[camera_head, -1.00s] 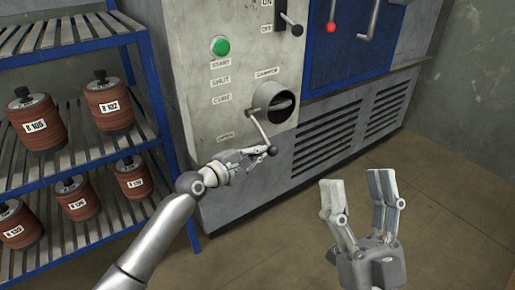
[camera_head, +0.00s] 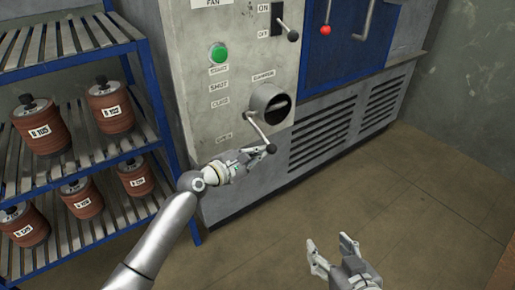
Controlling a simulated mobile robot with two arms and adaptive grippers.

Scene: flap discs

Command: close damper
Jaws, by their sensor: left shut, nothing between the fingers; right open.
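The damper (camera_head: 271,103) is a round collar with a dark slot on the grey machine front. Its crank lever (camera_head: 258,131) slants down and to the right, ending in a dark ball knob (camera_head: 271,148). SHUT, CURE and a lowest label, too blurred to read surely, stand in a column to its left. My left gripper (camera_head: 260,153) is shut and empty at the lever's lower end, close beside the knob; I cannot tell whether they touch. My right gripper (camera_head: 329,241) is open and empty, low in the view, away from the machine.
A green button (camera_head: 217,53) and an ON/OFF switch (camera_head: 291,35) sit above the damper. A blue door (camera_head: 345,45) with a red-knobbed lever is to the right. A blue shelf rack (camera_head: 165,115) with brown disc stacks (camera_head: 110,108) stands left. Floor at right is clear.

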